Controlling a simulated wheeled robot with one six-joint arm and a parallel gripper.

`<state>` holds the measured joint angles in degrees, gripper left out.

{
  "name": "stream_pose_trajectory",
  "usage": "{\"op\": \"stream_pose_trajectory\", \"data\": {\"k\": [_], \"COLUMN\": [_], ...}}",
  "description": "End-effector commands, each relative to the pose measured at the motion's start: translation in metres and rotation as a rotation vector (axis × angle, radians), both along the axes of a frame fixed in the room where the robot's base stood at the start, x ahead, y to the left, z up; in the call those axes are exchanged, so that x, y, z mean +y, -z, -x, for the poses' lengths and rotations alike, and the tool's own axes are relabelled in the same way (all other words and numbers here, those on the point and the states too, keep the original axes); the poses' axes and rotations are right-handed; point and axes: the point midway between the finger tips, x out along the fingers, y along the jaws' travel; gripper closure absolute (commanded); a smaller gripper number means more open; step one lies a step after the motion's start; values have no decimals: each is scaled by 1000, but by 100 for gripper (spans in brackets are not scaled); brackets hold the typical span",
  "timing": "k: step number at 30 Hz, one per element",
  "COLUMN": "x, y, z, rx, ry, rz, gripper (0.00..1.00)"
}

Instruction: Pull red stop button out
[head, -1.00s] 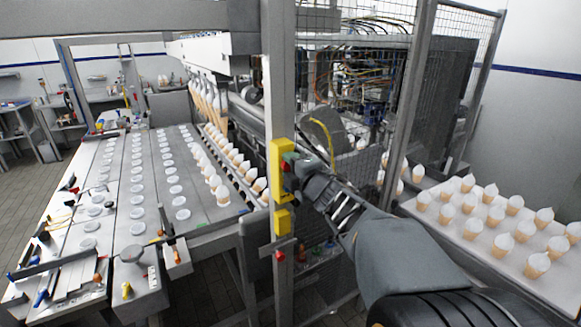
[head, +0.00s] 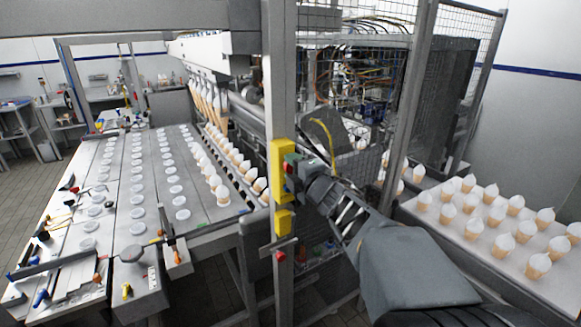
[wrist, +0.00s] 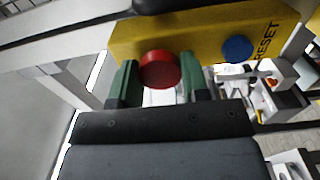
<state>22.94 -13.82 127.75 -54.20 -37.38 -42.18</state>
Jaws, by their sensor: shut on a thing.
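The red stop button (wrist: 160,70) is a round red knob on the front of a yellow control box (wrist: 200,32), seen in the wrist view. In the head view the yellow box (head: 280,160) is fixed to a grey upright post. My gripper (wrist: 154,82) has its two green fingers on either side of the red button, shut on its sides. In the head view my gripper (head: 291,168) is at the box's right side, and the button is mostly hidden by it. A blue RESET button (wrist: 237,49) sits on the same box, right of the red one.
A second yellow box (head: 283,221) is lower on the post (head: 278,90). A wire mesh fence (head: 350,20) stands behind my arm. A tray of filled cones (head: 480,240) is at the right. A conveyor with white lids (head: 150,180) is at the left.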

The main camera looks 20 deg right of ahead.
Motion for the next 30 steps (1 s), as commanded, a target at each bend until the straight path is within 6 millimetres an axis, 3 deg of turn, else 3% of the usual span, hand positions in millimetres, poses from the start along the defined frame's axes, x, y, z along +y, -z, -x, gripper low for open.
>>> {"op": "stream_pose_trajectory", "data": {"k": [28, 29, 30], "x": [-1, -1, -1], "y": [5, 5, 5], "z": [7, 7, 7], "rx": [10, 10, 10], "ry": [2, 3, 3], "rz": [-1, -1, -1], "gripper": [82, 55, 52]}}
